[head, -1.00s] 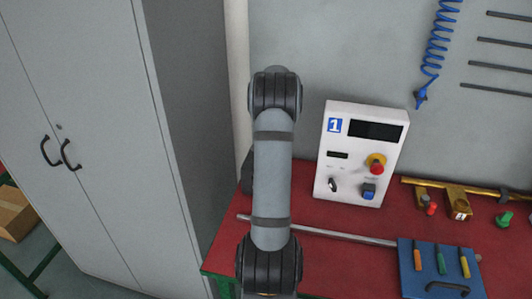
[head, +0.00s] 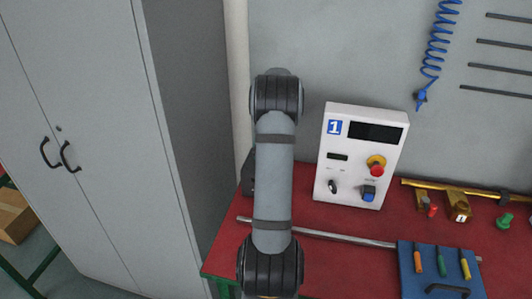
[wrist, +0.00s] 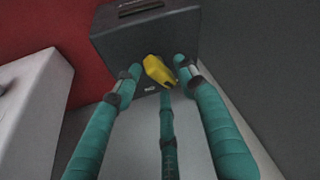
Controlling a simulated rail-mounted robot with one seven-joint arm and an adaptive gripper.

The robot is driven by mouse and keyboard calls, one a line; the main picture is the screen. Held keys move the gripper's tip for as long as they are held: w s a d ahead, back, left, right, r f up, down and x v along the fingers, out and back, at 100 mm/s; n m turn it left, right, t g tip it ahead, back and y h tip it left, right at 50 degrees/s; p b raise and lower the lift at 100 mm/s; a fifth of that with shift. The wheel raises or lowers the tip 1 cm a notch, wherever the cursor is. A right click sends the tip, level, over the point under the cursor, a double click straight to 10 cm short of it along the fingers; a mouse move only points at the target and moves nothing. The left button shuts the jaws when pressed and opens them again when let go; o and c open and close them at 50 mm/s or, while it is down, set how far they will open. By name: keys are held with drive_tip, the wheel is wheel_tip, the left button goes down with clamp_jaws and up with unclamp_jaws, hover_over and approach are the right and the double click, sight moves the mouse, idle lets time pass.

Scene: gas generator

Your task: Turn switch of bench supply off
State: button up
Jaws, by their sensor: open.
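A dark box (wrist: 140,40), which looks like the bench supply, fills the upper middle of the wrist view. A yellow switch handle (wrist: 158,70) sticks out from its front face and lies tilted. My gripper (wrist: 160,67) has teal fingers, open, with the tips on both sides of the yellow handle and close to it. I cannot tell whether any finger touches it. In the head view the dark box (head: 248,178) shows only as a sliver behind my arm, and the gripper and switch are hidden there.
A white control box (head: 360,155) marked 1, with a red button and a small black switch, stands right of my arm on the red bench (head: 315,270). It also shows at the left of the wrist view (wrist: 35,115). A grey cabinet (head: 90,110) stands at left.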

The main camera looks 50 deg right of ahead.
drive_tip(key=v, duration=1.2)
idle(0.3)
drive_tip(key=x, duration=1.2)
drive_tip(key=shift+f, duration=0.1)
drive_tip(key=shift+m, duration=0.3)
